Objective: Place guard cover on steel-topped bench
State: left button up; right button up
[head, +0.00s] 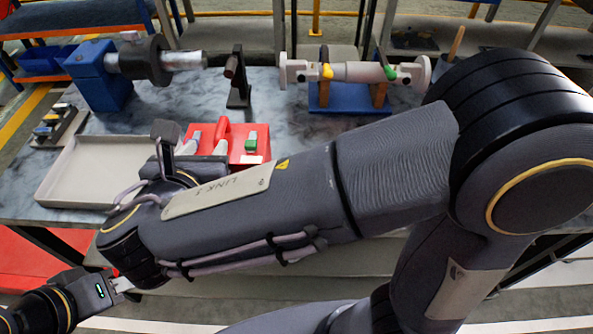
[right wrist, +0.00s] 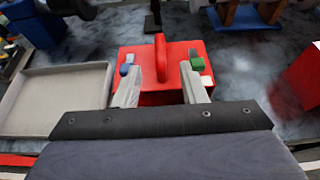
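A red guard cover (head: 231,133) with an upright red handle is over the marbled grey bench top (head: 300,125), just right of a grey tray; it appears to rest on the bench. It also shows in the right wrist view (right wrist: 146,62). My right gripper (right wrist: 160,72) is open, with one finger on each side of the handle and visible gaps to it. In the head view my right forearm crosses in front and hides the cover's near side. My left gripper (head: 121,285) shows only partly at the lower left, near the bench's front; its fingers are unclear.
The grey tray (head: 62,180) looks empty. Behind stand a blue block (head: 98,78) with a shaft, a black stand (head: 239,85) and a pipe piece on a blue cradle (head: 345,99). Another red object (right wrist: 300,82) stands at the wrist view's right edge. Bare bench separates it from the cover.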

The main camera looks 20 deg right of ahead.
jog(key=shift+d, duration=0.1)
jog(key=d+f+m+g, duration=0.35)
jog(key=d+m, duration=0.25)
jog(key=d, duration=0.5)
jog(key=s+d+f+m+g+y, duration=0.1)
jog(key=s+d+f+m+g, duration=0.1)
jog(key=s+d+m, duration=0.1)
jog(key=s+d+f+m+g+y, duration=0.1)
jog(key=s+d+f+m+g, duration=0.1)
jog(key=d+m, duration=0.3)
jog(key=s+d+f+m+g+y, duration=0.1)
jog(key=s+d+f+m+g, duration=0.1)
jog(key=m, duration=0.4)
jog(key=shift+s+d+f+y, duration=0.1)
jog(key=shift+s+d+y, duration=0.1)
jog(key=shift+s+d, duration=0.3)
jog(key=shift+s+d+f+y, duration=0.1)
jog(key=shift+s+d+y, duration=0.15)
jog(key=shift+d, duration=0.35)
jog(key=s+m+y, duration=0.1)
jog(key=m, duration=0.3)
jog(key=s+m+t+y, duration=0.1)
jog(key=s+m, duration=0.1)
jog(key=m, duration=0.3)
jog(key=s+m+t+y, duration=0.1)
jog(key=s+m+y, duration=0.1)
jog(key=m, duration=0.3)
jog(key=shift+s+f, duration=0.2)
jog(key=shift+s, duration=0.05)
